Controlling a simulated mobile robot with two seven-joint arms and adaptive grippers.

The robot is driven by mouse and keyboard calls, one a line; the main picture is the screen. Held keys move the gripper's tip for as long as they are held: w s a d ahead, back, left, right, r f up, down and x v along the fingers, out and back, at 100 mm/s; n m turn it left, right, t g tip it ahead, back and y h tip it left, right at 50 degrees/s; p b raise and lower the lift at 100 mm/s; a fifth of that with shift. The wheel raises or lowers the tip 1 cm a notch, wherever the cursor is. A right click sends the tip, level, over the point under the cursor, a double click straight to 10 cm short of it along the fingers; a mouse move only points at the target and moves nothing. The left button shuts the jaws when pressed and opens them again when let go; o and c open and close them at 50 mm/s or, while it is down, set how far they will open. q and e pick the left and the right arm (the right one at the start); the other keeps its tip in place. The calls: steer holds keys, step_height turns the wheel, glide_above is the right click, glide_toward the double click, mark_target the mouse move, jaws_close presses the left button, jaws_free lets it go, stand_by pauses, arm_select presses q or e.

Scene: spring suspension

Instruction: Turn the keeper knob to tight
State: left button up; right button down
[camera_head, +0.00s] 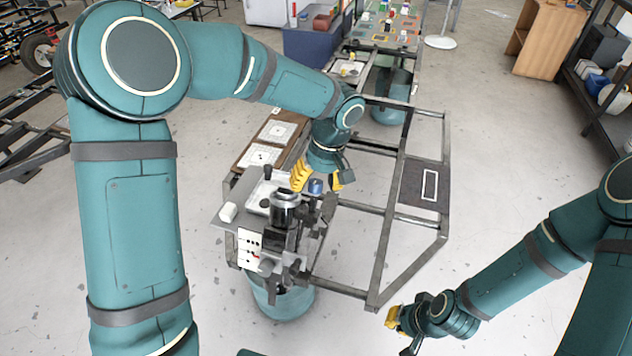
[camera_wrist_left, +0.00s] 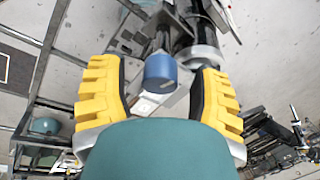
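A blue round knob (camera_head: 315,187), which appears to be the keeper knob, sits on the fixture beside the dark upright spring unit (camera_head: 285,203). In the left wrist view the blue knob (camera_wrist_left: 160,73) lies between the two yellow fingers, with a gap on each side. My left gripper (camera_head: 318,179) is open around or just over the knob and does not visibly touch it. Its fingers also show in the left wrist view (camera_wrist_left: 159,88). No marking for tight or loose is readable. My right gripper (camera_head: 397,322) hangs low at the right, away from the fixture; its opening is unclear.
A metal frame (camera_head: 378,268) extends to the right. Wooden boards with white squares (camera_head: 258,155) lie behind. Open floor surrounds my right gripper.

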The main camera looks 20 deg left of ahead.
arm_select(q)
jaws_close()
